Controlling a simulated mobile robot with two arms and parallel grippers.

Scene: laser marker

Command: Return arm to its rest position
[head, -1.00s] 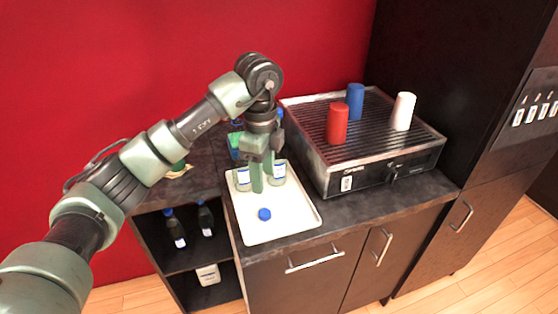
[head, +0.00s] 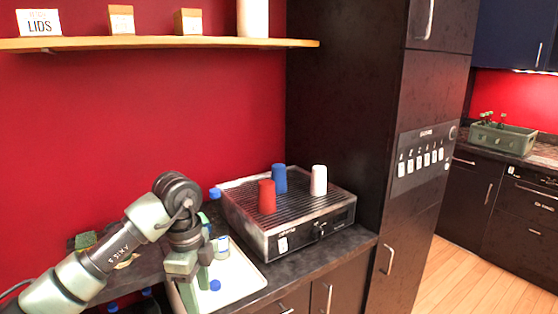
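My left arm (head: 120,245) comes in from the lower left, bent at a dark elbow-like joint. Its gripper (head: 197,288) points down over the white tray (head: 245,277). Its two green fingers look apart, with nothing seen between them. A blue cap (head: 215,285) lies on the tray just right of the fingertips. A jar (head: 221,247) with a pale label stands on the tray behind the gripper, partly hidden by it. My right gripper is not in view.
The grilled machine (head: 290,215) right of the tray holds a red cup (head: 267,196), a blue cup (head: 279,178) and a white cup (head: 319,180). A wooden shelf (head: 160,43) runs above. A tall dark cabinet (head: 350,110) stands at right. A green crate (head: 503,138) sits on a far counter.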

